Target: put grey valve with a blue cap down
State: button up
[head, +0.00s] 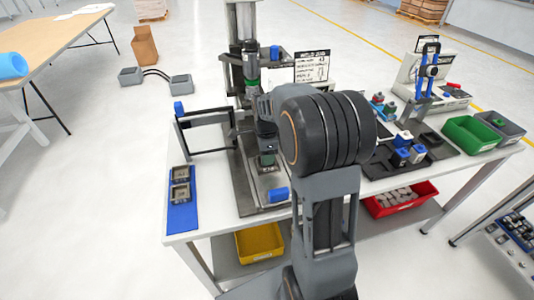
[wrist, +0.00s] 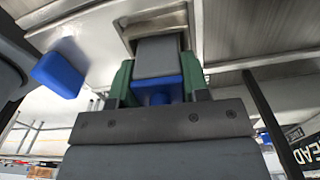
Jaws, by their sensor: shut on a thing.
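The grey valve with a blue cap (wrist: 158,58) sits between the green fingertips of my gripper (wrist: 158,80) in the wrist view. My gripper is shut on it. The blue cap is on the side toward my palm, and the grey body points away, at a square opening in a metal fixture (wrist: 225,30). I cannot tell how far the valve is inside the opening or whether it touches. In the head view my gripper (head: 267,157) points down over the metal base plate of the station, and the valve is mostly hidden there.
A blue block (wrist: 60,68) is close beside my gripper in the wrist view. A black frame (head: 205,132) stands left of my gripper. A blue mat (head: 182,215) holds two grey parts. Green (head: 468,137), red (head: 425,191) and yellow (head: 258,243) bins stand around the bench.

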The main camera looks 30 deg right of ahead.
jog(key=shift+f, duration=0.25)
jog(key=o, duration=1)
jog(key=shift+r, duration=0.1)
jog(key=shift+c, duration=0.2)
notch_tip(320, 180, up, 12)
jog(key=shift+f+p, duration=0.1)
jog(key=shift+p, duration=0.25)
jog(key=s+a+f+n+t, duration=0.1)
jog(key=s+a+n, duration=0.3)
jog(key=s+n, duration=0.4)
jog(key=s+a+f+n+t, duration=0.2)
jog(key=s+a+n, duration=0.3)
jog(key=n, duration=0.8)
jog(key=s+f, duration=0.1)
jog(key=s, duration=0.2)
jog(key=shift+a+f+t, duration=0.2)
jog(key=shift+a+t, duration=0.05)
jog(key=shift+t, duration=0.05)
